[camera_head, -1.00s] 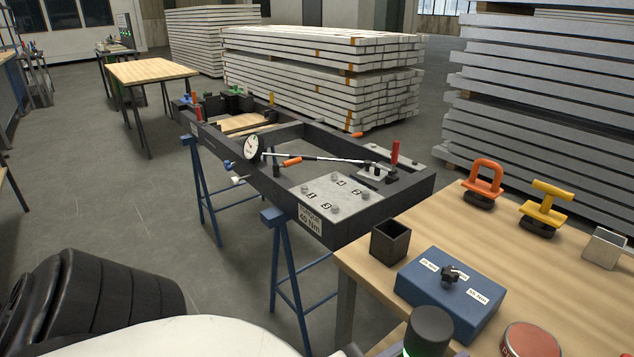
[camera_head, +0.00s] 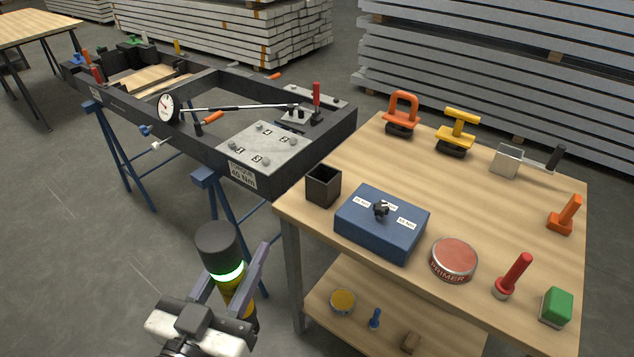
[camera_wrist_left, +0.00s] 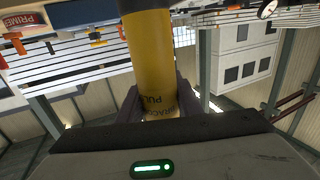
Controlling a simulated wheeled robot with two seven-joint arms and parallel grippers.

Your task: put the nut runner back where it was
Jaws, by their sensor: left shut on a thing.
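The nut runner (camera_head: 219,241) is an upright cylinder with a dark grey cap, a glowing green ring and a yellow body below. My left gripper (camera_head: 230,282) is shut on its yellow body, fingers on both sides. They show left of the wooden table's front corner, apart from the table in the picture. In the left wrist view the yellow body (camera_wrist_left: 155,60) with printed letters stands between the fingers (camera_wrist_left: 158,105). My right gripper is not in view.
The wooden table (camera_head: 480,185) holds a black open cup (camera_head: 323,187), a blue box (camera_head: 382,224), a primer tin (camera_head: 454,258), suction lifters and hand tools. Its lower shelf (camera_head: 350,334) holds small items. A dark frame (camera_head: 215,160) on blue trestles stands behind, left. Open floor lies at left.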

